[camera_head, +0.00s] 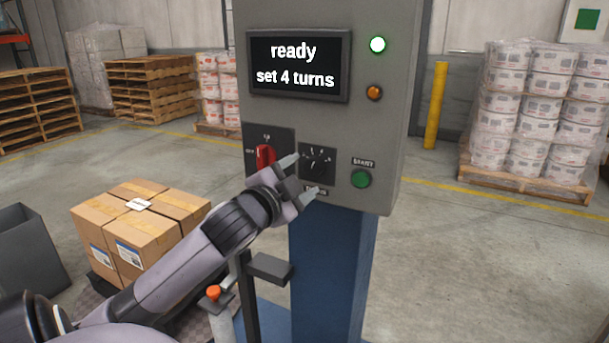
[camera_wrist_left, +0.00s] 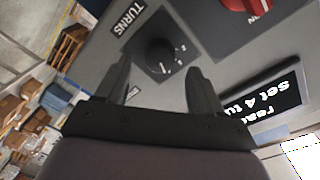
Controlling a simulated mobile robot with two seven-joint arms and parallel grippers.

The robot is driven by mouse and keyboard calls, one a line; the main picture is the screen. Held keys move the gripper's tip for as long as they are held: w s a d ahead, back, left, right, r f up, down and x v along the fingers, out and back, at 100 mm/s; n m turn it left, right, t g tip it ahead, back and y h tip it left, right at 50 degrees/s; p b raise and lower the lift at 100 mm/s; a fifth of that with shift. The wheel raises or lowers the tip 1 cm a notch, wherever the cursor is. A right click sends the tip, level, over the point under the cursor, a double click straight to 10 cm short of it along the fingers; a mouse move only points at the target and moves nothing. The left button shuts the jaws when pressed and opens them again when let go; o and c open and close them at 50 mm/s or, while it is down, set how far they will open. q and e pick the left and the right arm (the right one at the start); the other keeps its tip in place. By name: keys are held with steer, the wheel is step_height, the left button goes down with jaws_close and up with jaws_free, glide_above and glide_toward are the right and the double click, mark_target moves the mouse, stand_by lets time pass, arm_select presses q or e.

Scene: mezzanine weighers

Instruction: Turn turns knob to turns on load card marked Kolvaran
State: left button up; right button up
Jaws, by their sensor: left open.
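The black turns knob (camera_head: 318,162) sits on a dark plate on the grey control cabinet, with a scale around it. In the left wrist view the knob (camera_wrist_left: 160,55) stands just beyond my fingertips, beside a TURNS label. Its pointer setting is too small to read. My left gripper (camera_head: 301,177) is open in front of the knob plate, its fingers spread to either side of the knob and apparently apart from it. In the wrist view the gripper (camera_wrist_left: 158,78) holds nothing. A small white card (camera_head: 138,204) lies on the stacked cartons (camera_head: 120,230); its writing cannot be read.
The screen (camera_head: 294,65) reads "ready, set 4 turns". A red rotary switch (camera_head: 265,157) is left of the knob, a green START button (camera_head: 361,179) right of it. A green lamp (camera_head: 377,45) is lit above an amber one (camera_head: 374,92). Wrapped pallets (camera_head: 535,110) stand behind.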

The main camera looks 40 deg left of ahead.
arm_select(q)
steer(key=shift+v, duration=2)
steer(key=d+f+n+g+h, duration=0.1)
steer(key=d+f+g+h, duration=0.15)
steer(key=f, duration=0.95)
steer(key=s+d+f+n+g+h+p, duration=0.1)
steer(key=s+d+f+n+g+h, duration=0.1)
steer(key=s+d+f, duration=0.5)
steer(key=s+d+f+n+g+h+p, duration=0.1)
steer(key=s+d+f+n+g+h, duration=0.1)
steer(key=s+d+f, duration=0.5)
steer(key=d+f, duration=0.5)
steer(key=f, duration=0.5)
steer(key=shift+d, duration=0.1)
steer(key=c, duration=0.4)
steer(key=shift+s, duration=0.1)
steer(key=shift+c, duration=0.4)
